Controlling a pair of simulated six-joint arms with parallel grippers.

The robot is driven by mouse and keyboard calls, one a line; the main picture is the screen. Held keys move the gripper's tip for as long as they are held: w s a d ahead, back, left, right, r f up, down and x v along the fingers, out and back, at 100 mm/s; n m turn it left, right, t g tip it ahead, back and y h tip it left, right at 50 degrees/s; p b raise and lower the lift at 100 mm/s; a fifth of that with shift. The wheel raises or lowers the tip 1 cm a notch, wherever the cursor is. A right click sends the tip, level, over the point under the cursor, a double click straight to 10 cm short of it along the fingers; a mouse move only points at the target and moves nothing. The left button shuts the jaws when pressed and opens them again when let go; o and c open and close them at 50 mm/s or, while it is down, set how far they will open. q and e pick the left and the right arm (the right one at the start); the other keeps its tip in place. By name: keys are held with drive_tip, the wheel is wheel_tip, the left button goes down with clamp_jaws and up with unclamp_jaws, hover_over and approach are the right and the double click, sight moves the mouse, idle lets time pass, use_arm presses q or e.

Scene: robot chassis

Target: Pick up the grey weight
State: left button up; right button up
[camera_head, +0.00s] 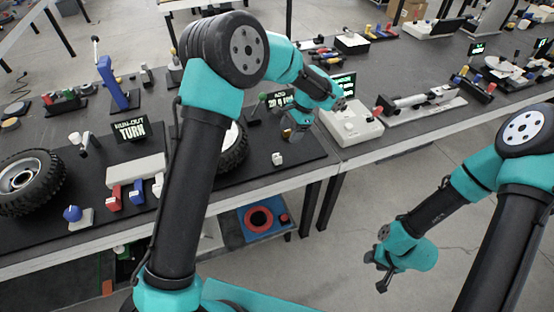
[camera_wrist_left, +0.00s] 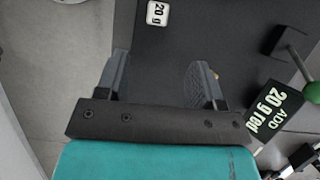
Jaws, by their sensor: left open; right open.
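A small pale block (camera_head: 277,158) stands on the dark mat near the table's front edge. In the left wrist view a block labelled "20 g" (camera_wrist_left: 157,12) shows at the top edge, beyond the fingertips; only its light label face is clear. I cannot tell for sure that it is the grey weight. My left gripper (camera_head: 292,134) is above the mat, a little behind and right of the block. In the wrist view its two fingers (camera_wrist_left: 160,75) are apart with nothing held between them. My right gripper (camera_head: 380,277) is open and empty, low in front of the table.
A sign reading "ADD 20 g red" (camera_wrist_left: 265,110) stands beside the left gripper. A white device (camera_head: 352,124) is on the right. A tyre (camera_head: 235,148) is partly hidden by my left arm. Red and blue pieces, a "TURN" sign (camera_head: 130,130) and another wheel (camera_head: 28,180) are left.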

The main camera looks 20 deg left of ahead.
sight(278, 155)
use_arm(q)
drive_tip(key=x, duration=0.7)
drive_tip(key=shift+s+x, duration=0.2)
drive_tip(key=shift+x, duration=1.1)
drive_tip(key=shift+s+x, duration=0.2)
drive_tip(key=shift+x, duration=1.1)
drive_tip(key=shift+a+r, duration=0.1)
drive_tip(key=shift+r, duration=0.05)
drive_tip(key=shift+c, duration=0.2)
drive_tip(key=c, duration=1)
drive_tip(key=shift+o, duration=0.2)
drive_tip(key=shift+r, duration=0.1)
